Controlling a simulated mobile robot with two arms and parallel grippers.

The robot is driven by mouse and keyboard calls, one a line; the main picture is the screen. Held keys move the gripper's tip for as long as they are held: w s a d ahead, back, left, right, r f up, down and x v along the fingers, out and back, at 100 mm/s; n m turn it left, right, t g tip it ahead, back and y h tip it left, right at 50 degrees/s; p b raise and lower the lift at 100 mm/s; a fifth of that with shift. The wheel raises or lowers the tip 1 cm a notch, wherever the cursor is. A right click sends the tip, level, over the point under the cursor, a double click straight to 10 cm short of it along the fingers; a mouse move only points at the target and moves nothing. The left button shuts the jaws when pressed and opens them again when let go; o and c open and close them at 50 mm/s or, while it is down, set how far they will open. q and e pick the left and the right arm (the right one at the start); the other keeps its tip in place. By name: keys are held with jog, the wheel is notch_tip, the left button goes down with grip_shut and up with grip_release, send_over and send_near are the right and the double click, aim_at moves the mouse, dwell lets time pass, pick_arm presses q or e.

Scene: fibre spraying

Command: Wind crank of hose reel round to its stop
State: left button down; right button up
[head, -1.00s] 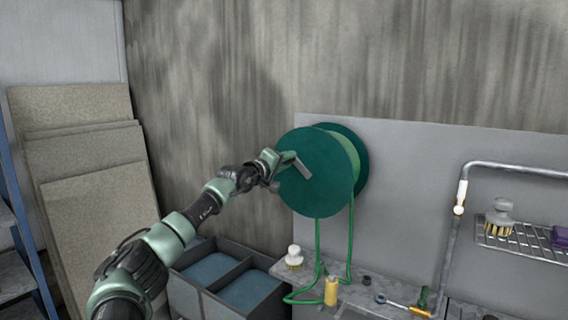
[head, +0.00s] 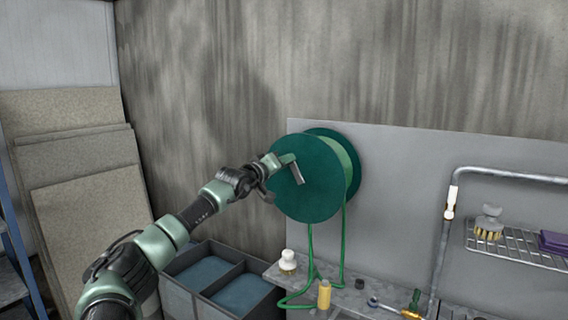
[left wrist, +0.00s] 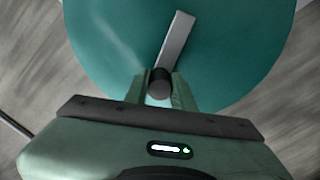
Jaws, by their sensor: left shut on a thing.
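The hose reel (head: 312,195) is a dark green drum with round side plates, mounted on a grey panel. Its crank arm (head: 298,173) is a grey flat bar on the front plate, slanting from upper left down to the right. In the left wrist view the crank arm (left wrist: 177,40) rises away from a dark round handle (left wrist: 160,83). My left gripper (head: 283,160) is shut on this handle, at the plate's upper left; its fingers (left wrist: 160,90) sit either side of it. The crank's stop cannot be made out. My right gripper is not in view.
Green hose (head: 343,240) hangs from the reel to a ledge holding a white-topped brush (head: 288,262), a yellow bottle (head: 324,295) and small tools. Grey bins (head: 203,299) stand below my left arm. A pipe (head: 510,173) and wire rack (head: 515,250) are at right.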

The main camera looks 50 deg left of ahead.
pick_arm(q)
jog(key=c, duration=1.2)
grip_release()
jog(key=shift+w+d, duration=0.1)
jog(key=shift+o, duration=0.2)
jog(key=shift+s+f+b, duration=0.2)
jog(key=shift+s+b, duration=0.15)
jog(key=shift+s, duration=0.1)
jog(key=b+v, duration=0.5)
jog(key=v, duration=0.2)
jog(key=shift+d+r, duration=0.1)
